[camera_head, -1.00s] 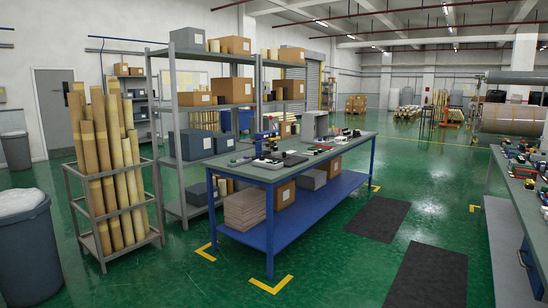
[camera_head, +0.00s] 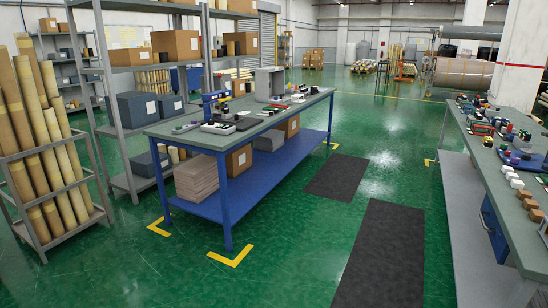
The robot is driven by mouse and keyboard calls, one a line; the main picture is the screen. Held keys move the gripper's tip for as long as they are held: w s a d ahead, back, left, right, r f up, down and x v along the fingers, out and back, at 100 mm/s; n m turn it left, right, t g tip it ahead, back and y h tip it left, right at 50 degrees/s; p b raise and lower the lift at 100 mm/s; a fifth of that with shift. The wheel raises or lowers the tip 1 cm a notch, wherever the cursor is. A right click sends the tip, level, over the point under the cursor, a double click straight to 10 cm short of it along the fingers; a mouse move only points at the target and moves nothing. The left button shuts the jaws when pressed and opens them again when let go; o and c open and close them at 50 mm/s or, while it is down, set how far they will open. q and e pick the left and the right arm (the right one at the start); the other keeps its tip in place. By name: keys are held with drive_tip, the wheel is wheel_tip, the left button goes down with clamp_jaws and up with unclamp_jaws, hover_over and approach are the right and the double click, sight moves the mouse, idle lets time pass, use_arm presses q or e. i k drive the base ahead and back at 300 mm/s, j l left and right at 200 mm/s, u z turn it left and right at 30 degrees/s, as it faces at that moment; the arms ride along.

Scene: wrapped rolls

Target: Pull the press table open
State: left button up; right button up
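I cannot tell which thing is the press table. A blue-framed workbench (camera_head: 262,124) with a grey top and a blue lower shelf stands left of centre. A small blue upright device (camera_head: 208,100) is on its top. A second grey-topped bench (camera_head: 500,190) runs along the right edge, with a blue panel (camera_head: 490,214) bearing a handle below its top. Neither of my grippers is in view.
A rack of long cardboard tubes (camera_head: 45,150) stands at the left, with grey shelving (camera_head: 105,90) behind. Dark mats (camera_head: 380,255) lie on the clear green floor between the benches. A large wrapped roll (camera_head: 463,80) lies at the back right.

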sight(227, 118)
drive_tip(key=i, duration=3.95)
